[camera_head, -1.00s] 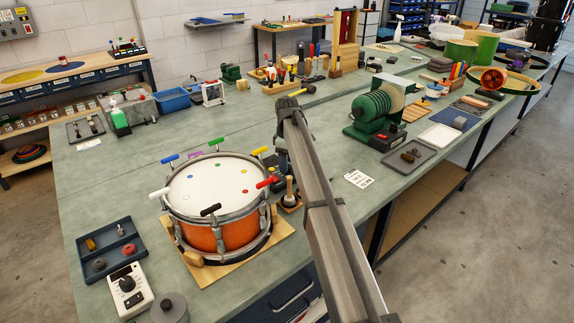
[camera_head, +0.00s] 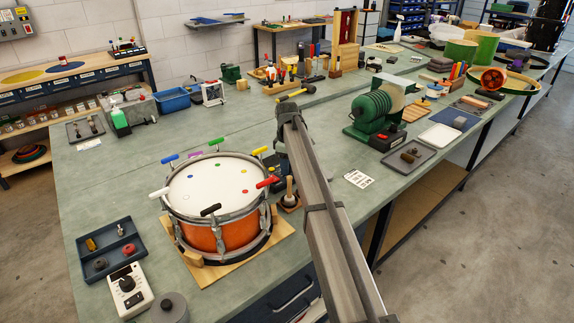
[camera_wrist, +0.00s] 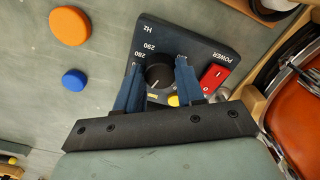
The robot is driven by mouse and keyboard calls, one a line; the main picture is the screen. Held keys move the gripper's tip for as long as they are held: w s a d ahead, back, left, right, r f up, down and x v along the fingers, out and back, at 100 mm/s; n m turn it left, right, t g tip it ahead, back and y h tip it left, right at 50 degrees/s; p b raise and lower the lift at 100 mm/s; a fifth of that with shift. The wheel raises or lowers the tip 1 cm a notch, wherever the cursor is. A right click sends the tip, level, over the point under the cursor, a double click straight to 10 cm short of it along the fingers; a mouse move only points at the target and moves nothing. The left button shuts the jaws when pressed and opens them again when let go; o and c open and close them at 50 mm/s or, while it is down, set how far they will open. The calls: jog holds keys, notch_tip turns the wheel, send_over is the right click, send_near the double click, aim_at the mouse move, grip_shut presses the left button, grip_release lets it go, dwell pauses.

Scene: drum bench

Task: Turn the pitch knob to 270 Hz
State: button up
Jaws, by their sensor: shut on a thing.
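The dark pitch box (camera_wrist: 196,47) fills the upper middle of the wrist view, marked Hz, 290, 280 and POWER. Its round black knob (camera_wrist: 158,77) sits between the two blue fingers of my gripper (camera_wrist: 157,75), which is shut on it. The 280 and 290 marks show beside the left finger. A 270 mark does not show, and I cannot make out clearly where the knob points. A red power switch (camera_wrist: 214,77) is just right of the right finger. In the head view, my arm hides the gripper and most of the box.
The orange drum (camera_head: 212,236) stands on a wooden board close to the box. It also shows at the wrist view's right edge (camera_wrist: 292,98). An orange disc (camera_wrist: 70,25) and a blue disc (camera_wrist: 75,82) lie left of the box. A dark tray (camera_head: 92,262) is left of the drum.

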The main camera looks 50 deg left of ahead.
jog(key=shift+c, duration=1)
jog(key=m, duration=0.4)
jog(key=shift+m, duration=0.4)
jog(key=m, duration=0.6)
jog(key=shift+m, duration=0.4)
jog(key=o, duration=1)
jog(key=shift+o, duration=0.2)
jog(key=shift+r, duration=0.15)
